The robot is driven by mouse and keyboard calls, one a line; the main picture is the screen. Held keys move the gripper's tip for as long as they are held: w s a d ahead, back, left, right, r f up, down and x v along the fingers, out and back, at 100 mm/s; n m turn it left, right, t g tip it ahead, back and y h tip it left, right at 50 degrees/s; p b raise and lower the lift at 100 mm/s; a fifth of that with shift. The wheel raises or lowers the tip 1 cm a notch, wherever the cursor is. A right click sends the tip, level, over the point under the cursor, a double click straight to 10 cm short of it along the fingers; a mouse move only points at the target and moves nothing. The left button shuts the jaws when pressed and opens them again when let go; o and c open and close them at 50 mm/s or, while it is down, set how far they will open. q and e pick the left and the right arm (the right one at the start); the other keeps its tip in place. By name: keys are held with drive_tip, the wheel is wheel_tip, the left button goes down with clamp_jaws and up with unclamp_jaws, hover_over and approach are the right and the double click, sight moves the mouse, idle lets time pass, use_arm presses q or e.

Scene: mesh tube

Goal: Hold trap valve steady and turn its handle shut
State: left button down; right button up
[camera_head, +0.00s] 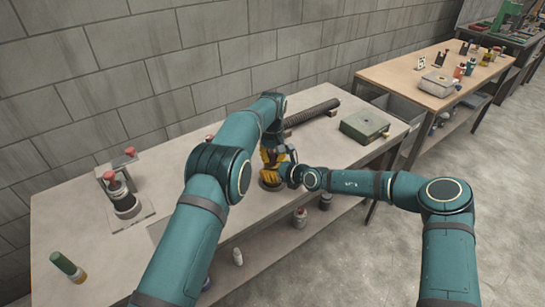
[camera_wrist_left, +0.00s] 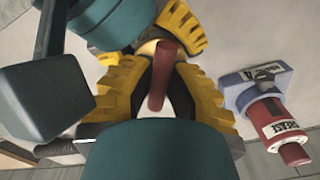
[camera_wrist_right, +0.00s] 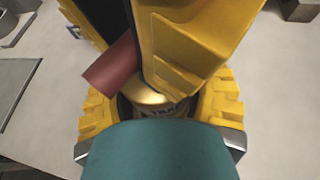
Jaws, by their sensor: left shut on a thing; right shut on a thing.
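The trap valve has a brass, labelled body (camera_wrist_right: 150,95) and a red handle (camera_wrist_right: 112,68). It stands on the near table; in the head view the grippers mostly hide it. My right gripper (camera_head: 280,174) is shut around the valve body from the right, its yellow fingers on both sides in the right wrist view. My left gripper (camera_head: 271,154) comes down from above and is shut on the handle (camera_wrist_left: 162,75), which shows between its yellow fingers in the left wrist view. My left finger hides part of the valve in the right wrist view.
A dark tube (camera_head: 313,112) and a green box (camera_head: 364,125) lie behind and right of the grippers. A stand with red knobs (camera_head: 120,185) and a green-capped bottle (camera_head: 67,266) are at the left. A blue-and-red item (camera_wrist_left: 270,110) is beside the valve. The wall runs behind.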

sight(272, 154)
idle(0.3)
use_arm(q)
drive_tip(key=c, duration=0.9)
unclamp_jaws()
drive_tip(key=shift+c, duration=0.2)
wheel_tip(272, 154, up, 12)
